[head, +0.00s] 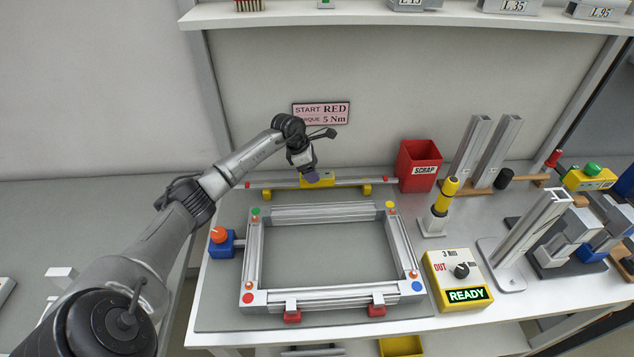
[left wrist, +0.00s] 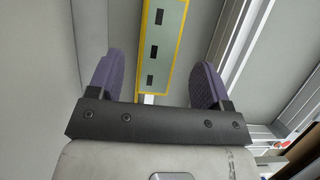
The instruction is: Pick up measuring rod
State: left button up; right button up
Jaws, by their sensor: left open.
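The measuring rod (head: 350,182) is a long thin grey bar with red ends and a yellow middle block. It lies level on two yellow supports along the back of the table, behind the aluminium frame. My left gripper (head: 308,176) is above the rod's yellow middle and hides part of it. In the left wrist view, the rod's yellow-edged middle block (left wrist: 162,50) shows between the two purple fingers (left wrist: 157,68), with gaps on both sides. The left gripper is open and empty. My right gripper is not in view.
The aluminium frame (head: 266,225) with coloured corner dots lies in front of the rod. A red scrap bin (head: 418,166) stands by the rod's right end. A torque box reading READY (head: 457,280) and upright profiles (head: 497,150) stand to the right. A shelf (head: 330,16) runs above.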

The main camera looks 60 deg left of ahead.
pick_arm(q)
jog(key=x, duration=0.5)
jog(key=shift+w+r+b, duration=0.1)
jog(key=shift+w+b, duration=0.1)
jog(key=shift+b, duration=0.1)
jog(key=shift+f, duration=0.25)
jog(key=shift+f, duration=0.25)
dwell(0.5)
jog(key=c, duration=1.2)
